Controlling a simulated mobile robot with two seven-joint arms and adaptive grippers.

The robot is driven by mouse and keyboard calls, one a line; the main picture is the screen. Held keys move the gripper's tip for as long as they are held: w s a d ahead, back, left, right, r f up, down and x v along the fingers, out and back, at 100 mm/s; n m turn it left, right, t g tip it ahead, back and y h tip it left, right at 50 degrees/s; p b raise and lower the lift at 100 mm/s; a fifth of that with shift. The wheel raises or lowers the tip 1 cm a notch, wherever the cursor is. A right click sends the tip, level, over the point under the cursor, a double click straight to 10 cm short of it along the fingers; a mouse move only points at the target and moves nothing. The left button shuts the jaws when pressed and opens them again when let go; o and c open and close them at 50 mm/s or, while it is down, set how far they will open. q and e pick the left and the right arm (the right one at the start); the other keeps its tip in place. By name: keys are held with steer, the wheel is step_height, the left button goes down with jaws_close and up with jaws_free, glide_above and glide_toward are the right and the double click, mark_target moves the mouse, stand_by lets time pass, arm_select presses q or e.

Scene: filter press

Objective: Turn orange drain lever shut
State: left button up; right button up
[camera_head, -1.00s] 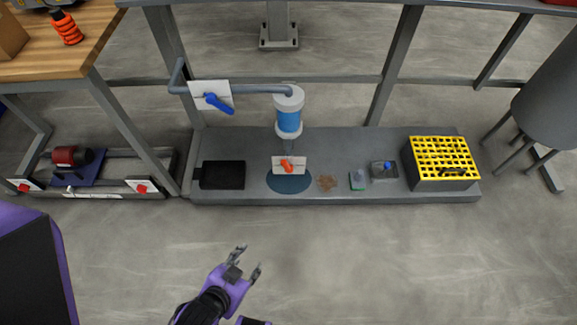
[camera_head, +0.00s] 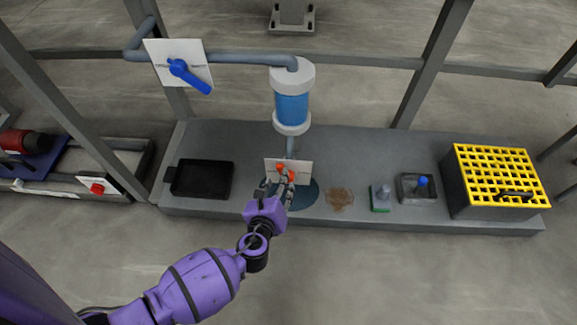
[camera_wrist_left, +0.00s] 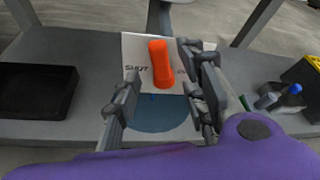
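The orange drain lever (camera_head: 281,169) sits on a white plate (camera_head: 303,171) below the blue filter housing (camera_head: 291,107). In the left wrist view the lever (camera_wrist_left: 161,64) stands nearly upright on its plate (camera_wrist_left: 136,50), with "SHUT" printed to its left; the lettering on its right is partly covered. My left gripper (camera_head: 279,186) is at the lever. In the left wrist view its fingers (camera_wrist_left: 163,92) are apart on either side of the lever's line, with no clear contact. The right gripper is not in view.
A blue lever (camera_head: 189,75) is on the upper pipe. A black tray (camera_head: 202,179) lies left of the dark wet patch (camera_head: 305,194). A brown stain (camera_head: 340,199), a green-based brush (camera_head: 381,198), a small grey container (camera_head: 415,189) and a yellow-grid crate (camera_head: 495,179) are to the right.

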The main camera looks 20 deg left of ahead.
mark_target(281, 170)
arm_select(q)
steer(key=shift+m, duration=0.4)
steer(key=b+x, duration=0.2)
steer(key=x, duration=0.4)
steer(key=shift+w+a+r+b, duration=0.1)
steer(key=shift+w+a+b, duration=0.05)
steer(key=shift+b, duration=0.25)
steer(key=shift+w, duration=0.5)
jaws_close()
steer(key=shift+s+a, duration=0.1)
